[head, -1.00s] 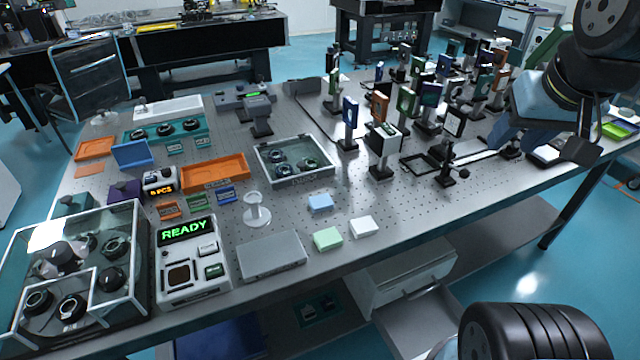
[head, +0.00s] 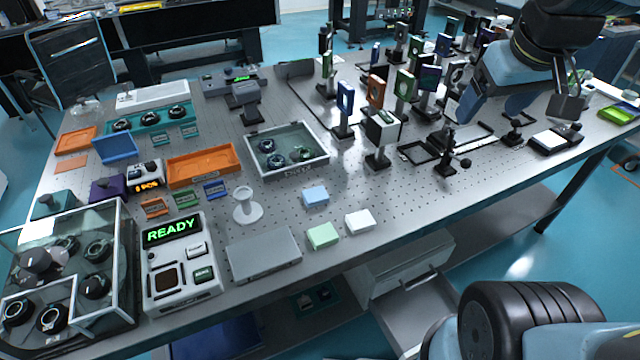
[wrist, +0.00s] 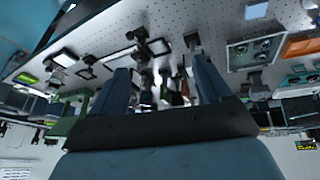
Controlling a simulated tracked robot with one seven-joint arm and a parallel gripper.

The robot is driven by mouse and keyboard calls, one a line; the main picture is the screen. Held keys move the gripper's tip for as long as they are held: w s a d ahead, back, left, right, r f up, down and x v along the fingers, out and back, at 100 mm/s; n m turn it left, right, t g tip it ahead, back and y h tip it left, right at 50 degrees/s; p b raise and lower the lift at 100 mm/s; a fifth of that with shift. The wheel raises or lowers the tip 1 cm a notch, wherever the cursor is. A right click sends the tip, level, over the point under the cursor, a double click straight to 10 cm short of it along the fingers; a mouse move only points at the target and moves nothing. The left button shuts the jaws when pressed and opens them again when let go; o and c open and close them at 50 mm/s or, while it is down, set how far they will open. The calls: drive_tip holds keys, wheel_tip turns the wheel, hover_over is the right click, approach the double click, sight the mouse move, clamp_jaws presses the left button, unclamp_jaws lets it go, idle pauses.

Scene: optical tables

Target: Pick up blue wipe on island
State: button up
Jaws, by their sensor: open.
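The blue wipe (head: 315,196) is a small pale-blue block lying flat on the perforated metal table top (head: 400,205), near its front edge in the head view. A green block (head: 322,236) and a white block (head: 359,222) lie just in front of it. My gripper (head: 490,112) is above the right part of the table, far to the right of the blue wipe and apart from it. In the wrist view my gripper (wrist: 160,68) shows two spread fingers with nothing held between them.
Many upright optic mounts (head: 381,140) crowd the table between my gripper and the back. A clear-walled lens box (head: 287,150) stands behind the blue wipe, a white pedestal (head: 245,206) and a grey plate (head: 263,254) to its left. An open drawer (head: 410,310) is below the front edge.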

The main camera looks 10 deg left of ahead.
drive_tip(key=w+a+f+n+g, duration=0.1)
drive_tip(key=w+a+f+n, duration=0.2)
drive_tip(key=w+a+n, duration=0.3)
drive_tip(key=n+g, duration=0.4)
drive_tip(key=n, duration=1)
hover_over(315, 193)
drive_tip(key=f, duration=2)
drive_tip(key=shift+w+d+f, duration=0.1)
drive_tip(key=shift+w+f, duration=0.05)
drive_tip(key=shift+w, duration=0.1)
drive_tip(key=shift+s+f, duration=0.15)
drive_tip(key=shift+f, duration=1.2)
drive_tip(key=shift+s+f, duration=0.15)
drive_tip(key=shift+f, duration=1.2)
drive_tip(key=c, duration=1.1)
